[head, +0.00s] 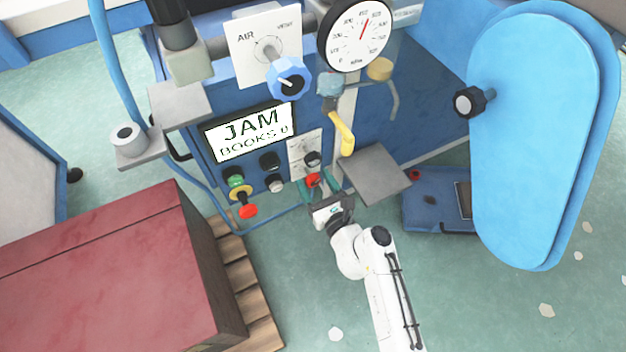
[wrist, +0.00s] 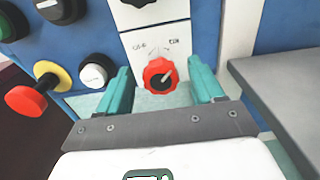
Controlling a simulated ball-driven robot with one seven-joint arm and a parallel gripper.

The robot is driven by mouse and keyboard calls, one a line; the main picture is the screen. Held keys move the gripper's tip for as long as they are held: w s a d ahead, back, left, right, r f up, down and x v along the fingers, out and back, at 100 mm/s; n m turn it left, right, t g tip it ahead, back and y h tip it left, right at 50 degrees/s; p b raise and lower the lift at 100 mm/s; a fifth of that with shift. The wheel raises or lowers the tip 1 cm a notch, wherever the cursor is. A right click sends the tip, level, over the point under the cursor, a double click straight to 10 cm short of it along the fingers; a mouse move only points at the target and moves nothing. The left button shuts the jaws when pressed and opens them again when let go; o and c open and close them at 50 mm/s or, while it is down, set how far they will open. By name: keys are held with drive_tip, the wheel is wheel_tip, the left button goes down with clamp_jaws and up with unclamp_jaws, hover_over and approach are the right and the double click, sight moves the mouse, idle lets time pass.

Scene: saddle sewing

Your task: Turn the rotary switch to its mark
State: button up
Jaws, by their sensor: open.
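The rotary switch is a red scalloped knob (wrist: 158,76) on a white plate in the wrist view. Its pale pointer is tilted up and to the right. Small dark marks and labels stand above it on the left and right; I cannot read them. The red knob is small in the head view (head: 313,180). My gripper (wrist: 160,88) is open, with one teal finger on each side of the knob and visible gaps between. In the head view my gripper (head: 317,192) is in front of the panel's lower part. Whether the fingertips reach the knob's depth is unclear.
A black knob (wrist: 138,3) is just above the red one. A red push button (wrist: 28,101), a yellow ring and a white button (wrist: 95,74) lie to the left. A grey shelf (head: 376,174) juts out close on the right. A display (head: 250,132) reads "JAM".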

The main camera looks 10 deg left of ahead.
drive_tip(key=shift+x, duration=0.85)
drive_tip(key=c, duration=1)
